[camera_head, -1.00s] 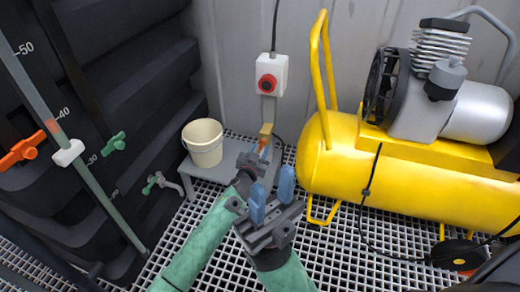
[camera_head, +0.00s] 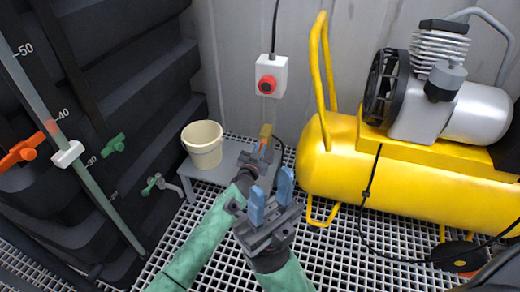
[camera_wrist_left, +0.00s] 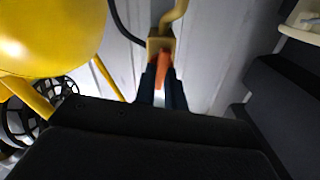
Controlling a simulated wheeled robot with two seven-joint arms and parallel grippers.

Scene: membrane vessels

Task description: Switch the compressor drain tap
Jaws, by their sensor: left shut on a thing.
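The compressor drain tap has a brass body (camera_head: 266,132) and an orange lever (camera_head: 262,145), beside the left end of the yellow compressor tank (camera_head: 400,175). My left gripper (camera_head: 259,153) is shut on the orange lever. In the left wrist view, the orange lever (camera_wrist_left: 165,66) sits between the dark fingers of my left gripper (camera_wrist_left: 161,82), just in front of the brass body (camera_wrist_left: 160,45). The fingers partly hide the lever. My right gripper (camera_head: 271,196) has blue fingertips held apart, with nothing between them, nearer the camera.
A cream bucket (camera_head: 203,145) stands on a low grey bench (camera_head: 206,178) left of the tap. A switch box with a red button (camera_head: 267,84) hangs on the wall behind. Dark tanks (camera_head: 120,60) with green taps stand at left. Grating (camera_head: 335,245) covers the floor.

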